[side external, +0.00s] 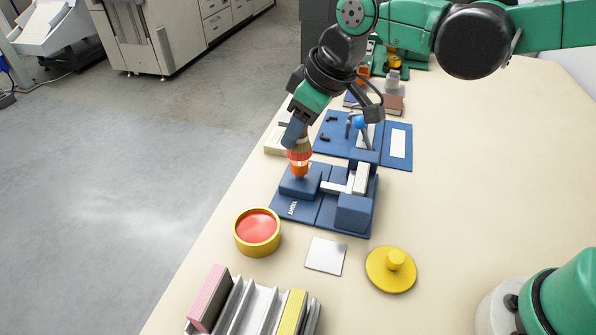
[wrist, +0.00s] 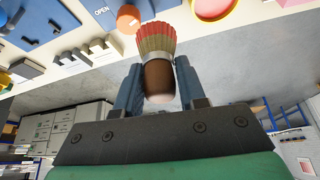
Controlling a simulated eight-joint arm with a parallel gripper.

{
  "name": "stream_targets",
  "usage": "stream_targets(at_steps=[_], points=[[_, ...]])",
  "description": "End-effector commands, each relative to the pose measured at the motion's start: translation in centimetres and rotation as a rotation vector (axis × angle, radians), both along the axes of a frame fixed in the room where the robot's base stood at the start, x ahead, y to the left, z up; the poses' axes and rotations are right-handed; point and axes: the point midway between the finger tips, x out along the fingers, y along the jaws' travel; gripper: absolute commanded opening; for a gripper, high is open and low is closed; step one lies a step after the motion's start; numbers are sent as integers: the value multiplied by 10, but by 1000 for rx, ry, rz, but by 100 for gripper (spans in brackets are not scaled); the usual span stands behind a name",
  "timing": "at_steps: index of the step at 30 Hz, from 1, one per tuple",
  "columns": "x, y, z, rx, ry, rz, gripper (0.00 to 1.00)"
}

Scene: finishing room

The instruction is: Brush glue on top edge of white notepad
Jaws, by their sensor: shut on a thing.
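My gripper (side external: 294,137) is shut on the handle of a brush (side external: 299,153). In the wrist view, my gripper (wrist: 158,92) holds the brown handle of the brush (wrist: 155,40), with its metal collar and reddish, fanned bristles pointing away. A white block (side external: 361,178), which looks like the notepad, stands in this fixture, right of the brush. An open yellow pot (side external: 238,241) holds red glue (side external: 257,227).
A flat white square (side external: 325,256) and a yellow knobbed lid (side external: 391,270) lie in front of the fixture. A rack with a pink pad (side external: 209,298) and a yellow pad (side external: 291,312) stands at the front. Another blue board (side external: 333,137) lies behind. The table's right side is clear.

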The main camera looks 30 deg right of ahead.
Motion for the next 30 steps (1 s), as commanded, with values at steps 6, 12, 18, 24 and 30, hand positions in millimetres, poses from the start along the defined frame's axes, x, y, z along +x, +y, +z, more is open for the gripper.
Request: stream_targets(at_steps=[6,12,18,24,30], points=[[0,-104,25,-2,-3,-414,0],[-10,-147,34,2,-7,-607,0],[-9,-126,21,1,-5,-543,0],[-9,-126,13,0,-5,-540,0],[-9,-126,-3,0,-5,-539,0]])
